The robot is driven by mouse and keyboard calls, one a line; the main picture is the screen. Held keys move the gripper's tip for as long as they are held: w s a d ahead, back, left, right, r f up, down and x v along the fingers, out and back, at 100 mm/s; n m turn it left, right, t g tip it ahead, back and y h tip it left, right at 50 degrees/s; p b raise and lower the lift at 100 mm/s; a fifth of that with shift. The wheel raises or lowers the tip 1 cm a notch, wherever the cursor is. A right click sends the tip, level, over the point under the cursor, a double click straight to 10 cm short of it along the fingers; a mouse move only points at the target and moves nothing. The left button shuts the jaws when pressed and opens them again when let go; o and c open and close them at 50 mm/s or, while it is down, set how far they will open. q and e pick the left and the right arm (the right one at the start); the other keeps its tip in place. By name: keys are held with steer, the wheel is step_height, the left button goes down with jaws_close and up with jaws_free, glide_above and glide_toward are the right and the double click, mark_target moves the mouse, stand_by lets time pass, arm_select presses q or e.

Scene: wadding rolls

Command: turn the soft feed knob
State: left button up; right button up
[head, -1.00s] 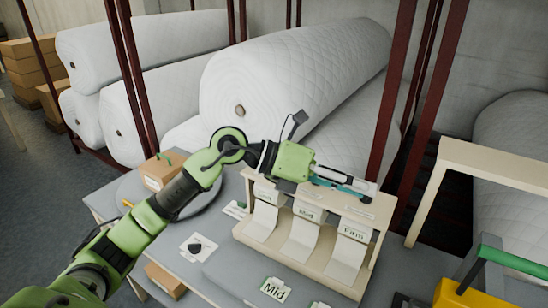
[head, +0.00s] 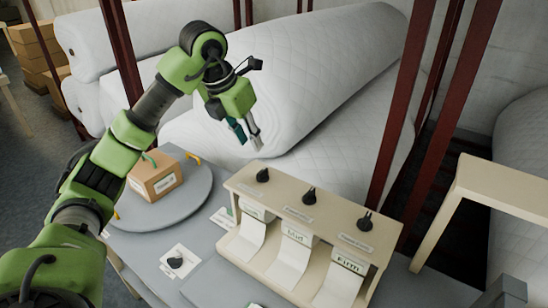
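A beige feed stand (head: 385,225) carries three black knobs in a row on its top, each above a white paper strip. The left knob (head: 263,175) stands over a strip whose label I cannot read clearly. The middle knob (head: 309,192) is above a strip labelled "Mid", and the right knob (head: 365,222) is above one labelled "Firm" (head: 349,263). My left gripper (head: 251,145) points down, empty, its fingers slightly apart. In the picture it is above the left knob, against the white roll, and touches no knob. My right gripper is not in view.
A cardboard box (head: 154,178) sits on a round grey turntable (head: 175,210) to the left. A white card with a dark knob-like piece (head: 176,262) lies on the table. Large quilted rolls (head: 310,95) and dark red posts stand behind. A beige frame (head: 500,185) is at right.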

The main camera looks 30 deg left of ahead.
arm_select(q)
steer(key=p, duration=0.3)
glide_toward(262, 170)
steer(key=f, duration=0.1)
steer(key=p+x, duration=0.1)
steer(key=x, duration=0.3)
steer(key=shift+w+d+r, duration=0.1)
steer(key=p+x, duration=0.1)
steer(key=x, duration=0.2)
steer(key=shift+w+f, duration=0.1)
steer(key=shift+f, duration=0.4)
steer(key=shift+w, duration=0.1)
steer(key=shift+c, duration=1.1)
jaws_close()
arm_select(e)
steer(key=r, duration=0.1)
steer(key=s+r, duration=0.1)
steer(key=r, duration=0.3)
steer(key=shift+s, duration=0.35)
